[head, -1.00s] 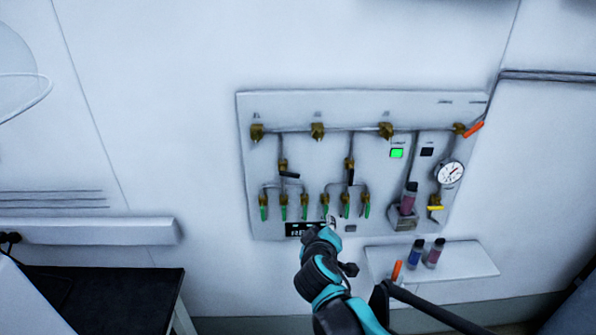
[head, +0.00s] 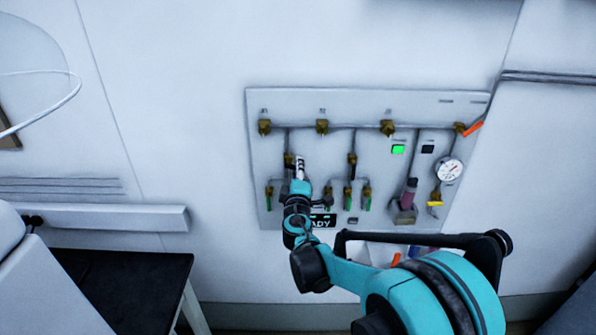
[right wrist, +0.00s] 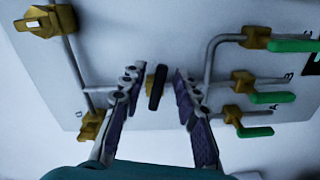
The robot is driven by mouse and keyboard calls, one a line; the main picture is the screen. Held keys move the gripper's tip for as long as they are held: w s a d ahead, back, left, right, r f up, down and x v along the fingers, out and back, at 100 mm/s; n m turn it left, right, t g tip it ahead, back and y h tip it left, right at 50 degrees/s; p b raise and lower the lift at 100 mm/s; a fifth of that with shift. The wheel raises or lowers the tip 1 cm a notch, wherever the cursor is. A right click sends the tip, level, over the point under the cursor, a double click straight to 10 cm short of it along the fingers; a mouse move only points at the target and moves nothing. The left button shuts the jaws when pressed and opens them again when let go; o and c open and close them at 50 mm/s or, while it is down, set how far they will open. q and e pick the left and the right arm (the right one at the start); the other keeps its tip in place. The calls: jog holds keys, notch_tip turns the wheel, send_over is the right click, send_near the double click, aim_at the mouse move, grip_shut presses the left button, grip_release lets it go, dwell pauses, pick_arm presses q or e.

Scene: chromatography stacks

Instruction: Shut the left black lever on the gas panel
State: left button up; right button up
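The gas panel (head: 375,105) is on the wall in the head view. The left black lever (right wrist: 157,87) shows in the right wrist view on a small brass valve, lying across its pipe. My right gripper (right wrist: 155,88) is open, with one finger on each side of this lever and gaps visible between. In the head view my right gripper (head: 300,166) is in front of the left branch and hides that lever; the brass valve (head: 289,160) shows beside it. The right black lever (head: 352,173) points down along its pipe. My left gripper is out of view.
Green-handled valves (head: 367,196) sit below the black levers; several green handles (right wrist: 270,97) show at the right in the wrist view. A gauge (head: 449,169) and a flowmeter-like tube (head: 410,190) are at the panel's right. A dark table (head: 120,275) stands lower left.

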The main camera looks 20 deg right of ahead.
jog(key=shift+w+d, duration=0.1)
jog(key=shift+w, duration=0.25)
grip_shut()
jog(key=shift+r+n+p, duration=0.15)
jog(key=shift+r+n, duration=0.1)
jog(key=shift+n, duration=0.55)
jog(key=shift+r+n+p, duration=0.15)
jog(key=shift+r+n, duration=0.05)
jog(key=shift+n, duration=0.6)
grip_release()
jog(key=shift+s, duration=0.1)
